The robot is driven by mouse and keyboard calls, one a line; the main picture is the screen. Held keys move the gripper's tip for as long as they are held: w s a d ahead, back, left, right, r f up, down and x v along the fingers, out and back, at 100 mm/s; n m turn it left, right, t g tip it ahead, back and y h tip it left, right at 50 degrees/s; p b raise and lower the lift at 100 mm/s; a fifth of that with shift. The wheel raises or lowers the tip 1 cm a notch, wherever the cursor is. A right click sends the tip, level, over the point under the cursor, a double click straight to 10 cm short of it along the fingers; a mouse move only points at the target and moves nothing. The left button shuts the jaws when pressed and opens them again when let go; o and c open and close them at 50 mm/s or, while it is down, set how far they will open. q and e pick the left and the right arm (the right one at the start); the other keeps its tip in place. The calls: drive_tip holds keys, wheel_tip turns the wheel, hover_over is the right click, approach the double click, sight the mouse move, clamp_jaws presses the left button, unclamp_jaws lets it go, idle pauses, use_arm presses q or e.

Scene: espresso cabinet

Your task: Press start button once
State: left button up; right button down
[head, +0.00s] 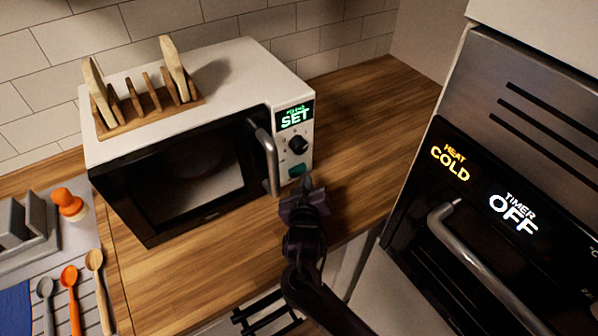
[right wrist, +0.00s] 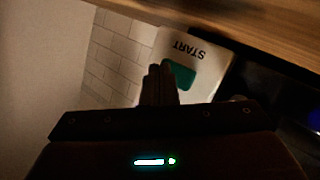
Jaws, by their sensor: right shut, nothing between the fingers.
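The white microwave (head: 200,130) stands on the wooden counter with its door shut. The green start button (head: 297,169) is at the bottom of the panel. In the right wrist view the start button (right wrist: 183,76) shows close up beside the word START. My right gripper (head: 306,184) is shut and empty, its tips just in front of and below the button. In the right wrist view the fingers (right wrist: 160,80) partly overlap the button's edge; I cannot tell whether they touch it. My left gripper is out of view.
A wooden rack (head: 150,108) with bread slices sits on the microwave. The microwave's metal door handle (head: 266,160) sticks out left of the panel. A built-in oven (head: 500,200) with a bar handle stands at right. Spoons (head: 72,290) lie at left. Counter right of the microwave is clear.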

drive_tip(key=shift+w+a, duration=0.1)
idle(0.6)
drive_tip(key=shift+w+a, duration=0.15)
drive_tip(key=shift+w, duration=0.15)
idle(0.4)
